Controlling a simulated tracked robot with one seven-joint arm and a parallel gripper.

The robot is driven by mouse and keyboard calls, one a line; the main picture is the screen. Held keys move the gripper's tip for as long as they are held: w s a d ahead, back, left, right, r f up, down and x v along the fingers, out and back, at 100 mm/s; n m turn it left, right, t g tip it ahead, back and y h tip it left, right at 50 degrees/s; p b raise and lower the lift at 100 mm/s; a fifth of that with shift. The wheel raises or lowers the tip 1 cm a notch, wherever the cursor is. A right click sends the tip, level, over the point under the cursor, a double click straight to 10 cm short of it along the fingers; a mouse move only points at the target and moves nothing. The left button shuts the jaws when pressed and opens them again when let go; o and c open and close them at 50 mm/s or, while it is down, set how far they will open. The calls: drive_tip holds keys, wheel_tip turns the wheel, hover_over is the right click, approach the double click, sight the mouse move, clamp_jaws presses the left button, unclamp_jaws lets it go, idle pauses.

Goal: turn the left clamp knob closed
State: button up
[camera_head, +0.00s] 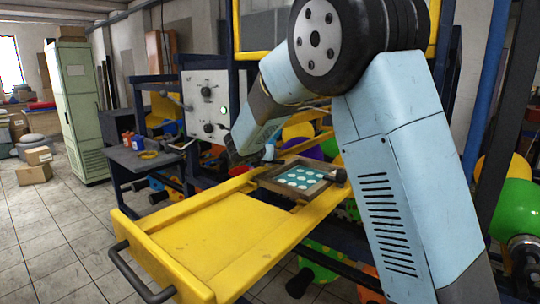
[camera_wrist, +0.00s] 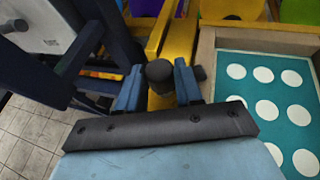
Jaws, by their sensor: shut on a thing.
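The left clamp knob (camera_wrist: 160,72) is a dark round knob beside the left edge of the printing frame. My gripper (camera_wrist: 158,88) has its two blue fingers on either side of the knob and is shut on it. The frame holds a teal screen (camera_head: 299,177) with several white dots. A second dark clamp knob (camera_head: 337,176) sits at the frame's right side.
The yellow machine table (camera_head: 215,235) has a bare front part and a black handle (camera_head: 140,277). A white control panel (camera_head: 205,103) stands behind on the left. A dark side shelf (camera_head: 140,160) carries small containers.

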drive_tip(key=c, duration=0.3)
drive_tip(key=shift+d, duration=0.4)
drive_tip(key=shift+c, duration=0.4)
drive_tip(key=shift+a, duration=0.3)
drive_tip(key=shift+a+m+h, duration=0.1)
drive_tip(key=shift+m+h, duration=0.5)
drive_tip(key=shift+w+a+m+g+h, duration=0.15)
drive_tip(key=shift+a+m+g+h, duration=0.05)
drive_tip(key=shift+m+g+h, duration=0.85)
drive_tip(key=shift+w+a+m+g+h, duration=0.15)
drive_tip(key=shift+m+g+h, duration=0.6)
drive_tip(key=shift+m+h, duration=0.5)
